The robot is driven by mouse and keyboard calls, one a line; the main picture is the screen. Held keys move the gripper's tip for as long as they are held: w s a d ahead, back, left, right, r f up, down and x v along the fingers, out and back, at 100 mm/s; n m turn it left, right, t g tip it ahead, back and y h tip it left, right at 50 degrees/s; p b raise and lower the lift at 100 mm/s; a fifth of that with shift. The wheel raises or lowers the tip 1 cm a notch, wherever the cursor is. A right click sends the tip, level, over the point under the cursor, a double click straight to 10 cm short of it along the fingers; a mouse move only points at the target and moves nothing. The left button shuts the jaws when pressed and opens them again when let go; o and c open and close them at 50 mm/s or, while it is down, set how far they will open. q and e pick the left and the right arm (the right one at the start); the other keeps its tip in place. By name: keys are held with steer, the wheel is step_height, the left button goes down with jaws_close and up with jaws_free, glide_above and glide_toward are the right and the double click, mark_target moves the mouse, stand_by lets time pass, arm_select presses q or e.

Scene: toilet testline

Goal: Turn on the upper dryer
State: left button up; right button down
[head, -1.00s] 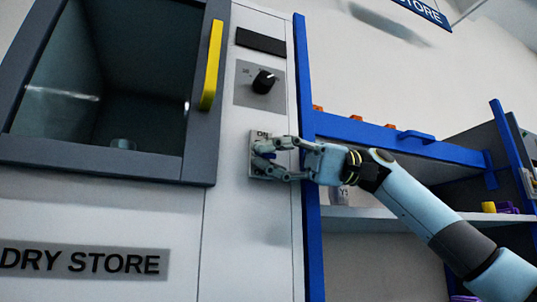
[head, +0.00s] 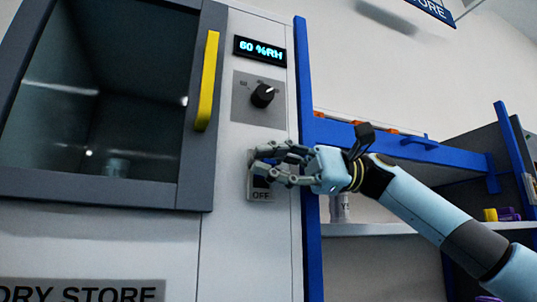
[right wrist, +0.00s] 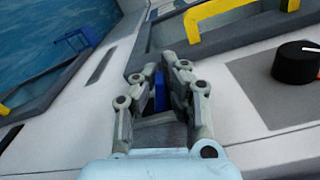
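The upper dryer has a dark glass door (head: 110,90) with a yellow handle (head: 207,82). Its display (head: 260,51) is lit and reads "60 %RH". A black knob (head: 263,95) sits below the display. Below that is a switch plate (head: 261,196) with "OFF" at its bottom; its upper part is hidden behind my right gripper. My right gripper (head: 262,165) is at the switch, its fingertips in front of the plate. In the right wrist view its fingers (right wrist: 160,75) are partly open, with something blue between them. Contact with the switch cannot be told. My left gripper is not in view.
A blue upright post (head: 304,150) stands right of the dryer panel, beside a blue-railed shelf (head: 390,139). A white bottle (head: 340,208) and yellow and purple items (head: 490,214) are on the shelf. A "DRY STORE" label (head: 80,292) is below the door.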

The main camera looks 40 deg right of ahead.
steer(key=shift+w+r+m+p, duration=0.15)
steer(key=shift+m+p, duration=0.45)
steer(key=shift+m, duration=0.3)
steer(key=c, duration=1.5)
jaws_free()
steer(key=shift+o, duration=0.4)
